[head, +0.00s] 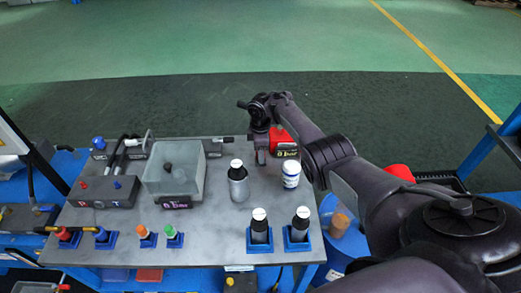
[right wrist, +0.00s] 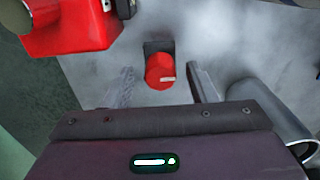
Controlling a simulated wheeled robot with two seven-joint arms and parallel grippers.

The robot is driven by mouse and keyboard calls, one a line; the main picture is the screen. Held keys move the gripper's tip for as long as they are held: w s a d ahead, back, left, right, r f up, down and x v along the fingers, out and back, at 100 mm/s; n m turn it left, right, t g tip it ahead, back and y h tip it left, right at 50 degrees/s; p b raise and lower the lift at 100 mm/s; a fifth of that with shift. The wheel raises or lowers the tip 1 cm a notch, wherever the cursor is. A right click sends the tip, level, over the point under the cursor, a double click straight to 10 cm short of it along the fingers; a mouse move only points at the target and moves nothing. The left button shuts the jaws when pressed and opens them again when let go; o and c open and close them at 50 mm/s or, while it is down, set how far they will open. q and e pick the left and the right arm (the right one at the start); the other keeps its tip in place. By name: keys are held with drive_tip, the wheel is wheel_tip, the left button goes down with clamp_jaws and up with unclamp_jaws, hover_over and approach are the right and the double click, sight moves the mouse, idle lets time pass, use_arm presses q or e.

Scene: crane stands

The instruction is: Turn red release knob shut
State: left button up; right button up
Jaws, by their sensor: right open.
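The red release knob (right wrist: 160,71) shows in the right wrist view, on a dark base on the grey table top. A pale mark on its face points to the right. My right gripper (right wrist: 162,76) is open, with one finger on each side of the knob and a gap showing on both sides. In the head view my right gripper (head: 262,156) points down at the back edge of the table, and I cannot make out the knob there. My left gripper is not in view.
A red block (head: 284,142) stands right beside my right gripper. More bottles stand in blue holders at the table's front.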

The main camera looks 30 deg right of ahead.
wheel_tip(320, 180, up, 8)
drive_tip(key=shift+f+p, duration=0.2)
drive_tip(key=shift+p, duration=0.6)
